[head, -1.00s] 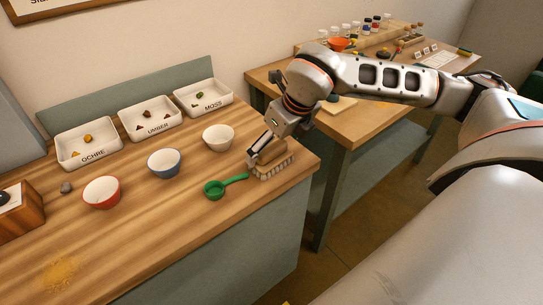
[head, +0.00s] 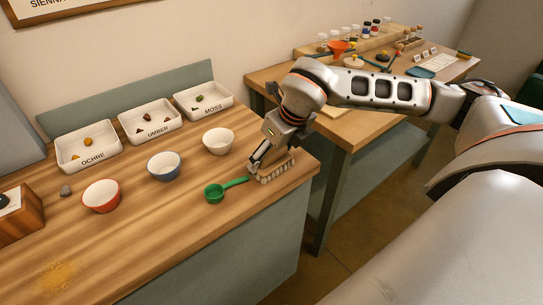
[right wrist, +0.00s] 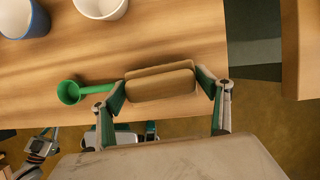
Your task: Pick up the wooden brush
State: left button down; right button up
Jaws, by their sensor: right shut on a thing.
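The wooden brush (head: 274,174) has a brown wooden body and pale bristles. It sits near the right end of the wooden table, and its bristles look to be at the tabletop. My right gripper (head: 268,160) is over it from above and shut on it, hiding much of its body in the head view. In the right wrist view the brush (right wrist: 160,86) lies crosswise between the two fingers of the right gripper (right wrist: 163,90), one at each end. My left gripper is not in the head view.
A green scoop (head: 215,192) lies close left of the brush, its handle pointing at it. White (head: 218,142), blue (head: 164,166) and red (head: 101,195) bowls stand further left. Labelled trays (head: 87,150) line the back. A second table (head: 345,130) stands right, across a gap.

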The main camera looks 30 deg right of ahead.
aim_at(272, 149)
notch_tip(272, 149, up, 20)
jog(key=p, duration=0.1)
jog(key=shift+p, duration=0.35)
jog(key=o, duration=0.3)
jog(key=shift+c, duration=0.5)
